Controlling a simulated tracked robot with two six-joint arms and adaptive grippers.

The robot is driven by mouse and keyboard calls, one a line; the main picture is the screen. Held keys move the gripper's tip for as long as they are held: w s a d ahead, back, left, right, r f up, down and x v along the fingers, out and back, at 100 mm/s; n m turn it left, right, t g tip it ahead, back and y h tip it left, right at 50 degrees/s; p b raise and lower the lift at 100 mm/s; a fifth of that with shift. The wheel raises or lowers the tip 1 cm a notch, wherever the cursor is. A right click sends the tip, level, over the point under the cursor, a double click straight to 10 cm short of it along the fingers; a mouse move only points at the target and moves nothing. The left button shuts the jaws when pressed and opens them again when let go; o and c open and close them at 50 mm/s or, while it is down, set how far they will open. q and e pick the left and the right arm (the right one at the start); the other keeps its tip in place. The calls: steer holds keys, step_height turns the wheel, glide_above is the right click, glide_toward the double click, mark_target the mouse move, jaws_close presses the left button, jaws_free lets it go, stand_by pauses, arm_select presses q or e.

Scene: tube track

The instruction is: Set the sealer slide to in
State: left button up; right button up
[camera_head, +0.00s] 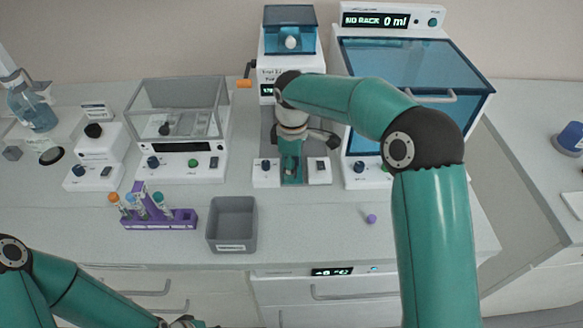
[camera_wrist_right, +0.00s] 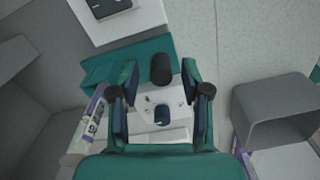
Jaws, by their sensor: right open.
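The sealer (camera_head: 318,172) stands in the middle of the bench, with a white block on each side of a teal slide (camera_wrist_right: 100,70). A black upright knob (camera_wrist_right: 160,68) stands on the slide. One white block has a blue knob (camera_wrist_right: 162,115), the other a black switch (camera_wrist_right: 110,8). My right gripper (camera_head: 290,168) reaches down over the slide from behind. In the right wrist view its two open fingers (camera_wrist_right: 160,82) lie either side of the black knob, with gaps showing. My arm hides part of the sealer.
A grey bin (camera_head: 232,243) and a purple tube rack (camera_head: 160,223) stand at front left. A clear-lidded instrument (camera_head: 185,170) is left of the sealer, a blue-lidded machine (camera_head: 425,65) right.

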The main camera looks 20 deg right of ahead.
steer(key=shift+f, duration=0.45)
jaws_close()
